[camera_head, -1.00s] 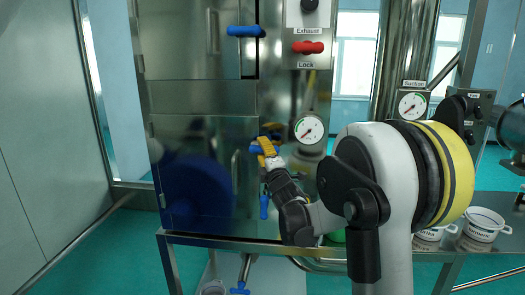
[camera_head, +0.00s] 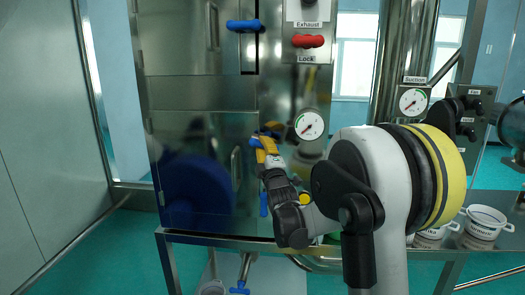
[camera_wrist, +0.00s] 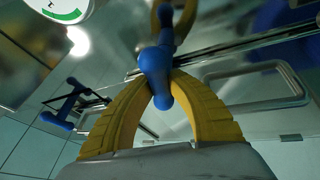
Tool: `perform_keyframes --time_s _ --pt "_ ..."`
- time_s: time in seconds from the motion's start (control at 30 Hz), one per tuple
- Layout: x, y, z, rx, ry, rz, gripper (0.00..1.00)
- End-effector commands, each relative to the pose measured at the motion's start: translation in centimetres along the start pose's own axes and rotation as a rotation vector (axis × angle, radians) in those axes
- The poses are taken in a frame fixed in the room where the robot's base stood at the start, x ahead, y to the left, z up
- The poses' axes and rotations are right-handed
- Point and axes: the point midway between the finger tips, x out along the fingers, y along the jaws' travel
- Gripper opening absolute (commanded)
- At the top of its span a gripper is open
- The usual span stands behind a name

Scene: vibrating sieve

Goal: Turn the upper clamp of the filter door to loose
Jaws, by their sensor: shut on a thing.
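The filter door (camera_head: 185,140) is the lower shiny metal door, with a bar handle (camera_head: 236,168). Its upper clamp (camera_head: 254,143) is blue and sits at the door's right edge, partly hidden by my yellow fingers in the head view. My gripper (camera_head: 268,147) is shut on this clamp. In the wrist view the blue clamp knob (camera_wrist: 155,75) is between the yellow fingertips of my gripper (camera_wrist: 157,80). The lower blue clamp (camera_head: 263,204) hangs roughly upright below my gripper, beside the same door edge.
Another blue clamp (camera_head: 245,26) lies level on the upper door. A red lock handle (camera_head: 308,41) and a round gauge (camera_head: 309,124) are to the right. A metal table frame (camera_head: 225,242) runs below. White tubs (camera_head: 483,222) stand at the right. The floor at left is clear.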

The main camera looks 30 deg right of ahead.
Motion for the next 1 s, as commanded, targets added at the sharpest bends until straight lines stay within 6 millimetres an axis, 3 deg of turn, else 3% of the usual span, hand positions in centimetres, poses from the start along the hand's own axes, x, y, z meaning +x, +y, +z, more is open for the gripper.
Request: perform_keyframes --time_s 1.0 --pt "0.01 0.36 0.12 0.871 -0.186 0.359 0.00"
